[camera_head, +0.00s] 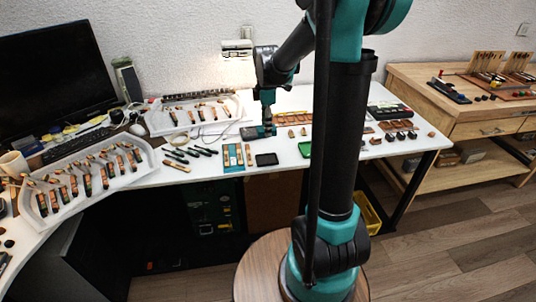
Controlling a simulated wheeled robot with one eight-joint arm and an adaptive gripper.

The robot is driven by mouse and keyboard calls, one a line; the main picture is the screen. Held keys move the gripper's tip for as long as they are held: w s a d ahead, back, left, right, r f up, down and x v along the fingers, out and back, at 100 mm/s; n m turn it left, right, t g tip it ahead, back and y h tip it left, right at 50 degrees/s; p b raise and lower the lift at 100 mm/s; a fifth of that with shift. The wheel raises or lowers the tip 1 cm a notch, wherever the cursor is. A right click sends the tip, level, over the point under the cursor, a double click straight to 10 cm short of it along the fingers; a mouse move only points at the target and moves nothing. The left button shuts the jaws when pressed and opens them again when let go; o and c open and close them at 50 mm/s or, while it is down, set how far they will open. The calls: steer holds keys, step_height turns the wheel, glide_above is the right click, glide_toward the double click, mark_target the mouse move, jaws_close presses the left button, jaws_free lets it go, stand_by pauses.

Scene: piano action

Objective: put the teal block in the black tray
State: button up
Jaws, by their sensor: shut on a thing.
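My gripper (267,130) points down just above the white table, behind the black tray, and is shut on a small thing. This looks like the teal block, but it is too small and too much covered by the fingers to make out clearly. The black tray (266,159) is a small, flat, dark square near the table's front edge. It lies in front of the gripper and apart from it, and looks empty.
A green tray (304,149) lies right of the black tray, partly hidden by my arm. A teal mat (233,160) with wooden strips lies left of it. A dark grey block (249,133) is beside the gripper. Black-handled tools (187,152) lie further left.

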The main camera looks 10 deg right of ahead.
mark_target(267, 159)
step_height(267, 159, down, 13)
steer(key=shift+r, duration=0.15)
stand_by(0.5)
steer(key=o, duration=1.2)
steer(key=shift+c, duration=0.2)
